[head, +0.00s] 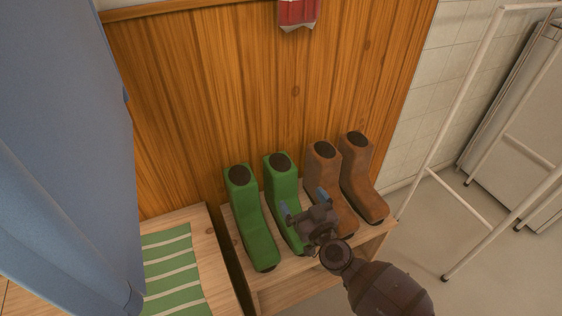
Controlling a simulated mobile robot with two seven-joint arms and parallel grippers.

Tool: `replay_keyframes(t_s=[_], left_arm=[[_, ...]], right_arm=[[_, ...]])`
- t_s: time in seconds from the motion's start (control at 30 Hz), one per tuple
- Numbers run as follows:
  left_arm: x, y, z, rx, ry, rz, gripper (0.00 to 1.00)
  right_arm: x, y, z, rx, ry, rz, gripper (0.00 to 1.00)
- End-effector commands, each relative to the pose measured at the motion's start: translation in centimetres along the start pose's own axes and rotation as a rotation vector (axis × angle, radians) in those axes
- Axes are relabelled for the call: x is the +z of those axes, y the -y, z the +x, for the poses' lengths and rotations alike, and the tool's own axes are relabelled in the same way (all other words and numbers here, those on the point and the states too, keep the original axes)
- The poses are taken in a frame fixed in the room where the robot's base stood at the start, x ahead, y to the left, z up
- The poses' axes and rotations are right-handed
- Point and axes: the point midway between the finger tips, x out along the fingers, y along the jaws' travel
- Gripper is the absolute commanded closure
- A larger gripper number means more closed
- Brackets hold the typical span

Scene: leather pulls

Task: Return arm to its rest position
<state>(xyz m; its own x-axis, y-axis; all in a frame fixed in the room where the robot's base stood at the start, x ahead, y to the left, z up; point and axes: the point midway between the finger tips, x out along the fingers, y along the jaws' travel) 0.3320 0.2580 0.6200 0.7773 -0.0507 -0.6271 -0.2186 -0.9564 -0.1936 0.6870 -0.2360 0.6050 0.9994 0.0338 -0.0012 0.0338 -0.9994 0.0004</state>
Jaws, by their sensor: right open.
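My right gripper (304,202) comes in from the lower right on its dark arm. Its two blue-grey fingertips are apart, with nothing seen between them. In the picture it lies over the right green boot (282,181) and the left brown boot (322,170), hiding part of both. I cannot tell whether it touches them. The left green boot (251,222) and the right brown boot (359,178) stand upright beside them. All the boots are on a wooden bench (280,296). My left gripper is not in view.
A wooden surface (193,220) with a green-and-white striped mat (172,268) is at lower left. A blue cloth (62,150) fills the left edge. A wood-panelled wall (210,100) stands behind the boots, with a red item (297,12) on it. A white metal frame (462,95) and open floor are at right.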

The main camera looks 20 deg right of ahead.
Motion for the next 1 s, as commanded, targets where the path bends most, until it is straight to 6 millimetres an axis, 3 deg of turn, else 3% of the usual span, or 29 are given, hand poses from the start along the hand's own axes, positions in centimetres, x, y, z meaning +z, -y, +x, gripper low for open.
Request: replay_keyframes(t_s=[0.2,0.37,0.6,1.0], left_arm=[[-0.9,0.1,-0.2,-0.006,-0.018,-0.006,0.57],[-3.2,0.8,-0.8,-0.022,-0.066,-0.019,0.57],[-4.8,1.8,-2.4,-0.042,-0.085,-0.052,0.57],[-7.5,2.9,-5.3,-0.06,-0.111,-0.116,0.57]], right_arm=[[-0.5,0.0,-0.3,-0.006,-0.002,-0.002,0.0],[-2.9,0.3,-2.8,-0.051,-0.007,-0.01,0.0],[-6.8,0.9,-9.8,-0.146,0.047,-0.033,0.0],[-10.4,0.4,-22.8,-0.171,0.285,-0.068,0.0]])
